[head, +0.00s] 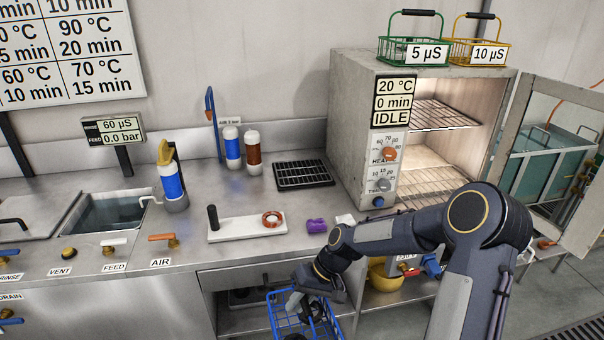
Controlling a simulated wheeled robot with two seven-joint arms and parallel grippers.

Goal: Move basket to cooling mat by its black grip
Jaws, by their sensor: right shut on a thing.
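A blue wire basket (313,328) is at the bottom centre, in front of the bench edge and partly cut off by the frame. My right gripper (297,303) is over it, shut on the basket's grip. The gripper covers most of that grip, so its colour is hard to see. The cooling mat (303,175), a black ribbed rectangle, lies bare on the bench, left of the oven. My left gripper is not in view.
The oven (352,130) stands right of the mat, door (540,150) open, display reading IDLE. Green (400,54) and yellow (460,50) baskets sit on top. Bottles (232,148), a white plate (230,232) and a purple object (316,226) stand on the bench. A sink (115,212) is left.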

